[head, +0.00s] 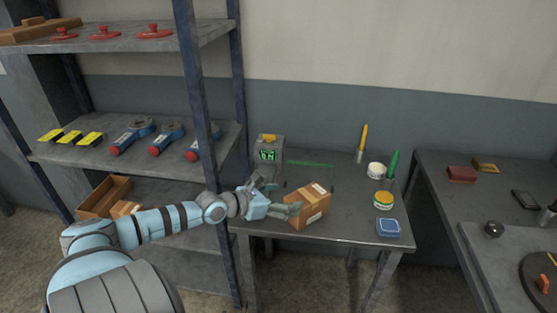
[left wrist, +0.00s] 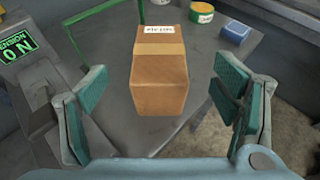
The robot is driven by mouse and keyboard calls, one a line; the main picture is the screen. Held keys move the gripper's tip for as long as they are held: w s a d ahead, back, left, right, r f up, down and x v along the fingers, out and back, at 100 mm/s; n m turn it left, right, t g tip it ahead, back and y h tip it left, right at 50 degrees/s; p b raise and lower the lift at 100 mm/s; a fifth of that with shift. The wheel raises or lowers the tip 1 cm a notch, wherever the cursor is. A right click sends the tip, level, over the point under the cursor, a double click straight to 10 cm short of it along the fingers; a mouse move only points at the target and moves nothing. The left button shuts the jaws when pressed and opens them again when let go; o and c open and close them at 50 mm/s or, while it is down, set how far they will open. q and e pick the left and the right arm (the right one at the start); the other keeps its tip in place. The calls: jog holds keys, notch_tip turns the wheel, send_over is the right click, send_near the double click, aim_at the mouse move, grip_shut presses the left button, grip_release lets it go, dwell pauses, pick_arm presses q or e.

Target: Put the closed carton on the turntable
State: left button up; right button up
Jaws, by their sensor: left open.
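The closed brown carton (head: 308,207), with tape and a white label on top, sits on the middle grey table near its front edge. It also shows in the left wrist view (left wrist: 158,85), between and ahead of the fingers. My left gripper (head: 284,208) is open at the carton's left side, with gaps visible between the fingers and the carton. A dark round disc (head: 538,272) with an orange part, seemingly the turntable, lies on the right-hand table, cut off by the picture's edge. My right gripper is not in view.
A grey device with a green display (head: 268,150) stands behind my gripper. A white cup (head: 376,170), a yellow-green tub (head: 384,200) and a blue box (head: 388,227) stand right of the carton. A steel shelf post (head: 197,90) rises at left. A gap separates the tables.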

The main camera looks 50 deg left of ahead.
pick_arm(q)
jog(key=shift+p+v, duration=0.5)
jog(key=shift+v, duration=0.6)
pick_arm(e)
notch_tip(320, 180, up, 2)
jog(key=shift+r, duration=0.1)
